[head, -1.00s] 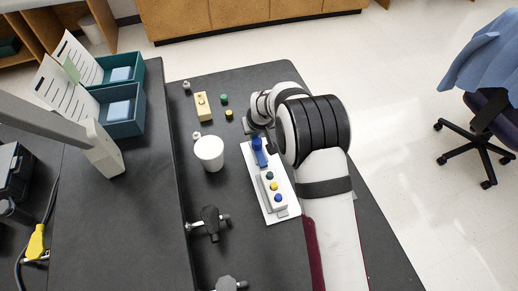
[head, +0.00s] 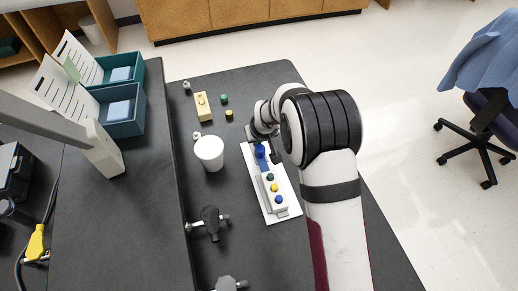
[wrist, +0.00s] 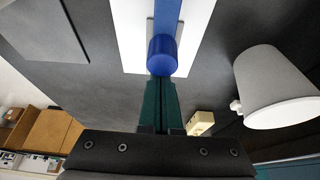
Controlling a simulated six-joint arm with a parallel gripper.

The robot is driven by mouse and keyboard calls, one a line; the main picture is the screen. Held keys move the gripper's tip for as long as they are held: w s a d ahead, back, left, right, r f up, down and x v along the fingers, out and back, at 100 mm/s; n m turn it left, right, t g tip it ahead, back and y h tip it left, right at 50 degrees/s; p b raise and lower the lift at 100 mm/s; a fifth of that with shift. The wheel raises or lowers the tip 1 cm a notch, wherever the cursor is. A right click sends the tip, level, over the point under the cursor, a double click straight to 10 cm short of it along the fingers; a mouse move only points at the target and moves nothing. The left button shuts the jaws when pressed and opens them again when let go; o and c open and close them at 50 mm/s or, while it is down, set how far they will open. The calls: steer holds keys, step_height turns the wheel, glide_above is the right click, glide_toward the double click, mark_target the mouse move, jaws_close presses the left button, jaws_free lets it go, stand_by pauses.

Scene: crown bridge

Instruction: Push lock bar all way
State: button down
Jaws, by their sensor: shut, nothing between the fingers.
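A white plate (head: 256,194) lies on the dark table. It carries a pale block (head: 271,203) with green, yellow and blue studs on top. The blue lock bar (head: 262,163) lies along the plate, its inner end at the block's far end. Its round blue knob (head: 260,151) stands at the outer end. In the wrist view, the knob (wrist: 162,55) and bar (wrist: 167,14) are straight ahead. My gripper (wrist: 160,82) is shut and empty, its green fingertips right at the knob's near side. Whether they touch it, I cannot tell. My arm partly hides the fingers in the head view.
A white mug (head: 209,154) stands left of the plate. A yellow block (head: 203,107) and small coloured pegs lie farther back. Dark clamp-like fittings (head: 210,221) sit at the table's left edge. Table left of the plate is partly clear.

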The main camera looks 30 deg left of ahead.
steer(key=shift+w+a, duration=0.55)
step_height(320, 180, up, 7)
stand_by(0.5)
steer(key=s+d+r+m, duration=0.2)
steer(key=s+d+r, duration=0.15)
steer(key=d, duration=0.35)
steer(key=s+d+r+m+g+h, duration=0.1)
steer(key=s+d+r+m, duration=0.1)
steer(key=d+r, duration=0.3)
steer(key=s+d+r+m, duration=0.2)
steer(key=d, duration=0.6)
steer(key=s+d+m+g, duration=0.1)
steer(key=s+d+m, duration=0.3)
steer(key=s, duration=0.7)
steer(key=s+d+r+m+g, duration=0.1)
steer(key=s+d+m, duration=0.3)
steer(key=s+d, duration=0.3)
steer(key=s, duration=0.3)
steer(key=shift+s+d+r+m, duration=0.2)
steer(key=shift+s+d+m, duration=0.1)
steer(key=shift+s+d, duration=0.1)
